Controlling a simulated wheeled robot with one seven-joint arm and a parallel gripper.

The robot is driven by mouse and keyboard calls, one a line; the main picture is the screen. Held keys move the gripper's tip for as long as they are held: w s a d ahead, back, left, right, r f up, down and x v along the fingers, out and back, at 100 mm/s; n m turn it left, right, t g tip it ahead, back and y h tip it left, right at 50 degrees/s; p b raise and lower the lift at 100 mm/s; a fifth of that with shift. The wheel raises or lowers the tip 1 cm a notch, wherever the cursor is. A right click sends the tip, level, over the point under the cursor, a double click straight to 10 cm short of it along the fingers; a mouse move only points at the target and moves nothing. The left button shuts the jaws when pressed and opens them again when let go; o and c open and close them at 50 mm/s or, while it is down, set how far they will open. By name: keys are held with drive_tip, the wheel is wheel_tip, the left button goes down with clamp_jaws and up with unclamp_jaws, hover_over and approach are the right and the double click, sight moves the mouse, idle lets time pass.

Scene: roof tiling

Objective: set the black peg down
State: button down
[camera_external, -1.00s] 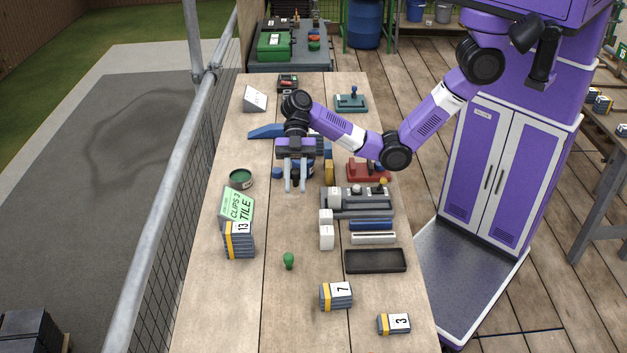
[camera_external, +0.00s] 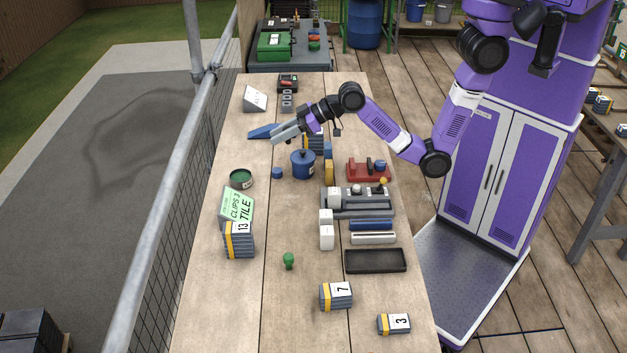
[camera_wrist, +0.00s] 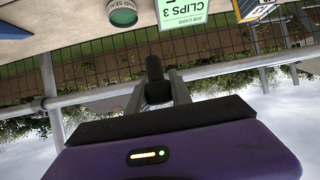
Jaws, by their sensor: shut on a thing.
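My gripper (camera_external: 277,136) is turned sideways, its fingers pointing left over the back part of the workbench, by the blue wedge. In the wrist view its fingers are shut on the black peg (camera_wrist: 155,78), a dark, rounded upright piece between the two grey fingers. The peg looks held clear of the bench. In the outside view I cannot make out the peg at the fingertips.
The blue wedge (camera_external: 261,131) lies beneath the fingers. A blue lidded pot (camera_external: 303,165), blue cap (camera_external: 277,173) and green tin (camera_external: 241,179) stand nearer.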

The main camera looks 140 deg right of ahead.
sight(283, 194)
wheel_tip(283, 194, down, 20)
drive_tip(key=shift+r, duration=0.1)
idle(0.4)
drive_tip(key=c, duration=1.2)
unclamp_jaws()
drive_tip(key=shift+o, duration=0.2)
drive_tip(key=shift+a, duration=0.1)
drive_tip(key=v, duration=1.1)
drive_tip(key=shift+a, duration=0.1)
drive_tip(key=shift+s+a+r, duration=0.2)
drive_tip(key=shift+s, duration=0.1)
